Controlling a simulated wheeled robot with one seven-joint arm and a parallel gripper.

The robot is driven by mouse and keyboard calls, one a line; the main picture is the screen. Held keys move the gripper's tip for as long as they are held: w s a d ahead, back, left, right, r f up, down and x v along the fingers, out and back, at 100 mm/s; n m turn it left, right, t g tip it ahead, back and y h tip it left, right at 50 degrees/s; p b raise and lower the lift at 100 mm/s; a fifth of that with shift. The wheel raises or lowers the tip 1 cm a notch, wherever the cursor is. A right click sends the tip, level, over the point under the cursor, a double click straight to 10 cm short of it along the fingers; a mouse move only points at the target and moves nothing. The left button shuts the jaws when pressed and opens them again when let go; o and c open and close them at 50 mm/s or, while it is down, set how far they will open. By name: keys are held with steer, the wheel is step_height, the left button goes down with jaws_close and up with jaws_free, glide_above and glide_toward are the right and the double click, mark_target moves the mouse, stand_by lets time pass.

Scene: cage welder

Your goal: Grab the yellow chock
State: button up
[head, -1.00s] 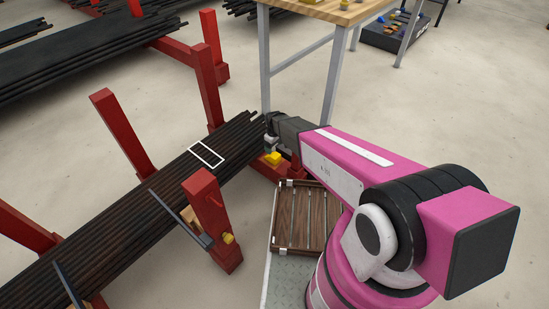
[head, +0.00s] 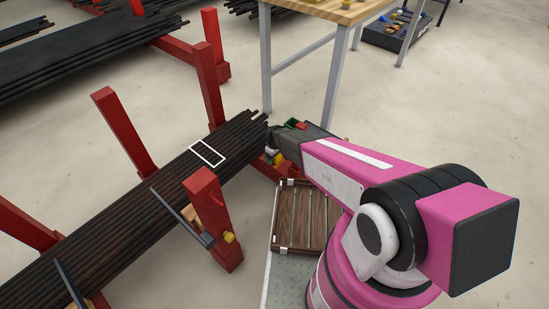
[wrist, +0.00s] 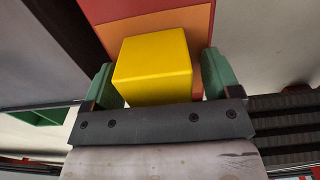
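The yellow chock (wrist: 152,70) is a block resting on an orange and red surface in the wrist view. My gripper (wrist: 160,80) is open, with one green finger on each side of the chock. A narrow gap shows between the chock and the right finger; contact at the left finger is unclear. In the head view my gripper (head: 271,151) is low by the red rack, beyond the bar ends. The chock (head: 279,159) shows there only as a small yellow patch, mostly hidden by the gripper.
Dark bars (head: 130,205) lie on the red rack, close to my gripper. A red post (head: 212,222) with a yellow piece (head: 229,237) stands nearer. A wooden slatted box (head: 305,220) lies right of it. A wood-topped table (head: 325,10) stands behind.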

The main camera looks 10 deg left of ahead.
steer(key=c, duration=1)
